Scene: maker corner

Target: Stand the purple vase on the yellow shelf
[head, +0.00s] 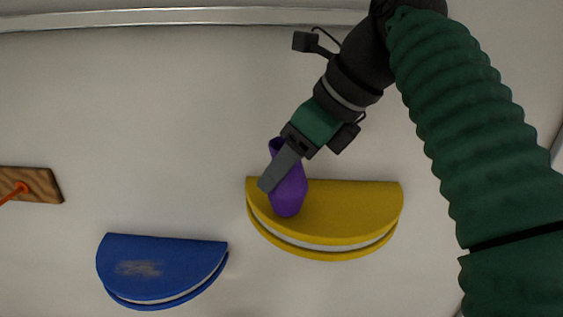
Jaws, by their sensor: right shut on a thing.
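The purple vase (288,197) is upright at the left part of the yellow shelf (350,205), its base over or on the shelf top; I cannot tell whether it touches. The yellow shelf is a half-round board with a pale band along its curved edge. My right gripper (272,182) is shut on the vase, with one grey finger across its front. The finger hides part of the vase's body. My left gripper is not in view.
A blue half-round shelf (165,262) with a worn grey patch is at the lower left, empty. A wooden board (42,184) with an orange part is at the left edge. A metal rail (180,17) runs along the top. The yellow shelf's right side is clear.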

